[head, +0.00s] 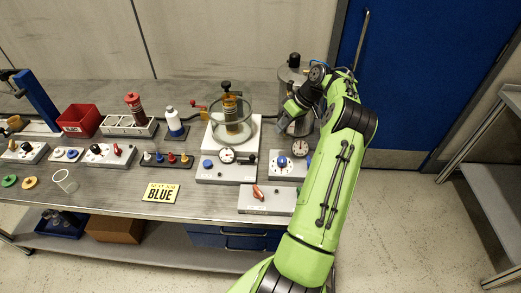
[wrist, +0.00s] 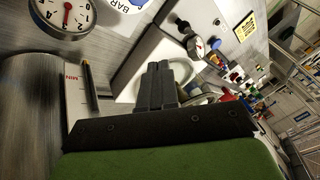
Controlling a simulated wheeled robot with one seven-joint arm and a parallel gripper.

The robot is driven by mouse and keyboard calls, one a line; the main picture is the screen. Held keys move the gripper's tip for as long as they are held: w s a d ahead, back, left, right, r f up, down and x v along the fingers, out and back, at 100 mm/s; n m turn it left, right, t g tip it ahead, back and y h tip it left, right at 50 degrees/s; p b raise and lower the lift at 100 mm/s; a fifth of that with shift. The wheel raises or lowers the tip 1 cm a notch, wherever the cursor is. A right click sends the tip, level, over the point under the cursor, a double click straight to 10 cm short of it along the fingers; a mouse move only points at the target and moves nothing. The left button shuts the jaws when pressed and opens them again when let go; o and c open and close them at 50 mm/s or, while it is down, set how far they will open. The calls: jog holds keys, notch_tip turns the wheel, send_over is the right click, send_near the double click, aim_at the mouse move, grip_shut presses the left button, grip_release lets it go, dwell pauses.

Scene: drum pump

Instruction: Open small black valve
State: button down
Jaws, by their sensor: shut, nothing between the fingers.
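A small black valve handle (head: 250,159) sits beside the white pressure gauge (head: 227,156) on a pale box in the middle of the bench. In the wrist view, a black part (wrist: 183,25) near the small gauge (wrist: 195,47) appears to be the same handle. My gripper (head: 284,118) is above and to the right of this box, beside the metal drum (head: 293,78). In the wrist view, its dark fingers (wrist: 156,85) are together with nothing between them. It is apart from the handle.
A glass vessel (head: 230,118) with an amber cylinder stands left of my gripper. A second gauge (head: 300,148) is on a box to the right. A red-handled box (head: 259,193) is at the front edge. Free bench surface lies left of the yellow sign (head: 160,193).

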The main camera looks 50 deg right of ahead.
aim_at(246, 160)
jog(key=w+a+f, duration=0.1)
jog(key=a+f, duration=0.1)
jog(key=w+a+f+b, duration=0.1)
jog(key=a+f, duration=0.1)
jog(key=f, duration=0.1)
jog(key=w+a+f+b, duration=0.1)
jog(key=a+f, duration=0.1)
jog(key=f, duration=0.1)
jog(key=shift+w+f, duration=0.1)
jog(key=shift+w, duration=0.05)
jog(key=shift+a, duration=0.25)
